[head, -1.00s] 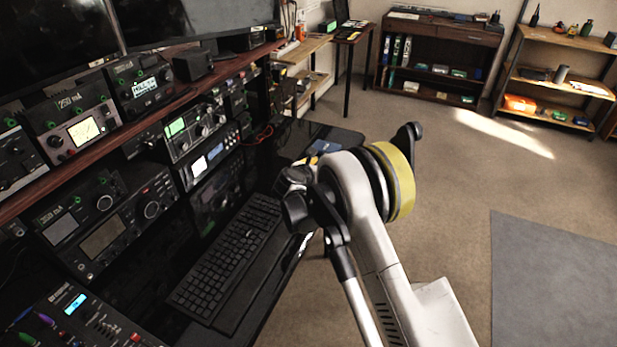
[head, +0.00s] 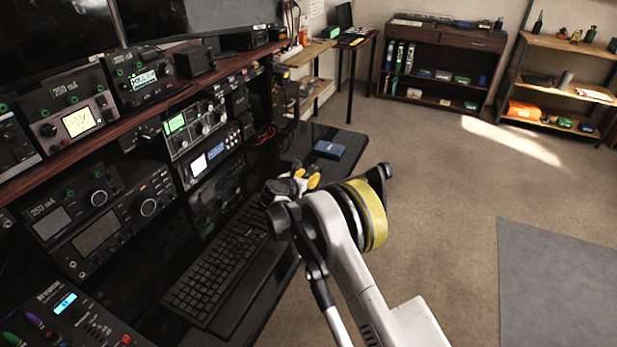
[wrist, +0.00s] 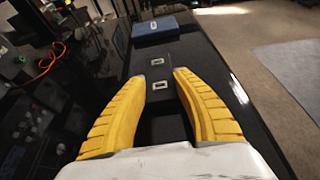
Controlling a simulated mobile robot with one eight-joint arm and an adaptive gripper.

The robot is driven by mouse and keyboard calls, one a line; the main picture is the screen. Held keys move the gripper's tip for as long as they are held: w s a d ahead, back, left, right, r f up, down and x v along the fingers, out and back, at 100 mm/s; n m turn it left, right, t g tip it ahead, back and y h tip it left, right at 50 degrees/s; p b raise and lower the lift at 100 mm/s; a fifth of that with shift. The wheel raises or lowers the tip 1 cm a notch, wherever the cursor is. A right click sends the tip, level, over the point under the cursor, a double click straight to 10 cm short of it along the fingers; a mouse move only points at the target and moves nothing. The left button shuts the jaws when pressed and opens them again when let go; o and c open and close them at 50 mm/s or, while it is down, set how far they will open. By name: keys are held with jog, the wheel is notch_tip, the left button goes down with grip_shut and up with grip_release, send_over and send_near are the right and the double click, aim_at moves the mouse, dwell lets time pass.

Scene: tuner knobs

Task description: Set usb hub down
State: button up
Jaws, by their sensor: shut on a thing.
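My gripper (wrist: 160,80) shows two yellow fingers in the wrist view, closed on a dark object that I take to be the usb hub (wrist: 159,100). The hub is black with a pale rectangular port, and its outline is hard to tell from the glossy black desk behind it. In the head view my gripper (head: 306,180) is over the desk at the keyboard's far end. My wrist hides most of it, and the hub cannot be made out there. I cannot tell whether the hub touches the desk.
A blue box (head: 328,149) lies on the black desk (head: 347,140) beyond my gripper; it also shows in the wrist view (wrist: 166,29). A keyboard (head: 222,262) lies nearer. Radio gear (head: 195,125) lines the left side. Bare desk surrounds the blue box; open floor is right.

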jog(key=o, duration=1.1)
jog(key=shift+f, duration=0.1)
